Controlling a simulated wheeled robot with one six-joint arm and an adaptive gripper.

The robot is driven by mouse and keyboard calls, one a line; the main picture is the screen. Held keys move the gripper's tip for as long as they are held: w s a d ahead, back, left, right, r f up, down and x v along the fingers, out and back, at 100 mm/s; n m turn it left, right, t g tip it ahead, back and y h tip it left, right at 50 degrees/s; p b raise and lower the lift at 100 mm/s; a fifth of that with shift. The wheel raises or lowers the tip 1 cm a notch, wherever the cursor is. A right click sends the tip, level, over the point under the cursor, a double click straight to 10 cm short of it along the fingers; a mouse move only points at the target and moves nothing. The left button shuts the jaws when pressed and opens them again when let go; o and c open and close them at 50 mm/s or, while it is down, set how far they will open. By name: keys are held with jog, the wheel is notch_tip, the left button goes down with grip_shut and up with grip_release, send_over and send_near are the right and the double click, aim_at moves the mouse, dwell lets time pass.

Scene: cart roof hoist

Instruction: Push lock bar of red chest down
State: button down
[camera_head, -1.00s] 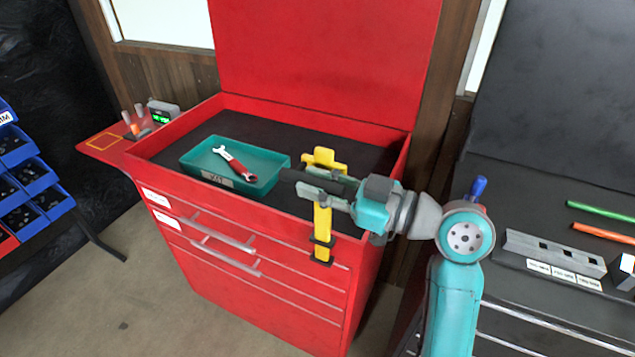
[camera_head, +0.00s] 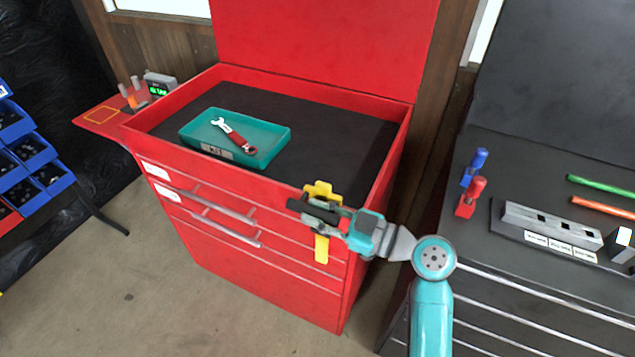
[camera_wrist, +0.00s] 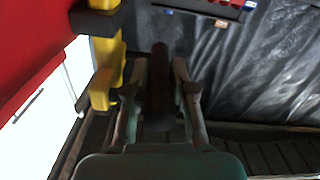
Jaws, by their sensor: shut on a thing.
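The red chest (camera_head: 270,275) stands with its lid raised. Its yellow lock bar (camera_head: 321,249) is upright on the front face near the right corner, its cross-shaped top (camera_head: 322,189) near the rim. A dark round handle (camera_head: 310,210) sticks out at the bar. My gripper (camera_head: 322,215) is shut on this handle and covers the middle of the bar and its brackets. In the wrist view the handle (camera_wrist: 160,80) lies between both fingers, beside the yellow bar (camera_wrist: 108,65) and a black bracket (camera_wrist: 95,20).
A teal tray (camera_head: 195,145) with a red-handled wrench (camera_head: 234,136) lies on the chest's dark top. A red side shelf (camera_head: 90,117) is at left. A dark bench (camera_head: 520,190) at right holds a blue clamp (camera_head: 474,167), a red clamp (camera_head: 470,197) and a grey block (camera_head: 550,225).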

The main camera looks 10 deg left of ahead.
notch_tip(320, 180, down, 8)
jog(key=shift+f, duration=0.25)
jog(key=c, duration=1.2)
grip_release()
jog(key=shift+c, duration=0.2)
jog(key=v, duration=1.2)
